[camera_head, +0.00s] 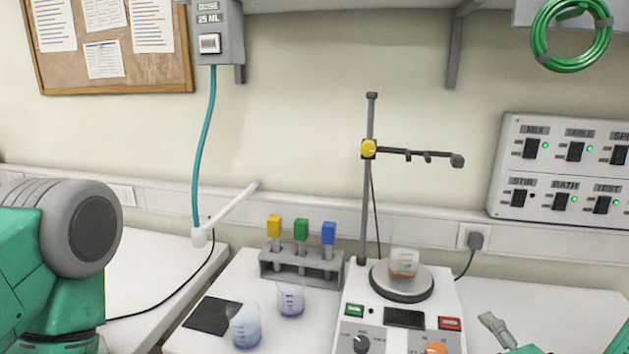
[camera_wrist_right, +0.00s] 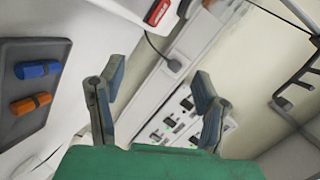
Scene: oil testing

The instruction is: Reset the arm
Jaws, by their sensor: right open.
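My right gripper (camera_wrist_right: 157,79) is open in the right wrist view, its two grey fingers spread with nothing between them. In the head view one grey finger of it (camera_head: 496,329) shows low at the right, over the white bench right of the stirrer. My left arm (camera_head: 60,250) comes in at the left edge of the head view; its gripper is out of the picture.
A hot-plate stirrer (camera_head: 365,306) carries a beaker with orange-red liquid (camera_head: 404,263) beside a stand (camera_head: 368,200). A switch panel (camera_head: 560,172) is on the wall; bench space lies below.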

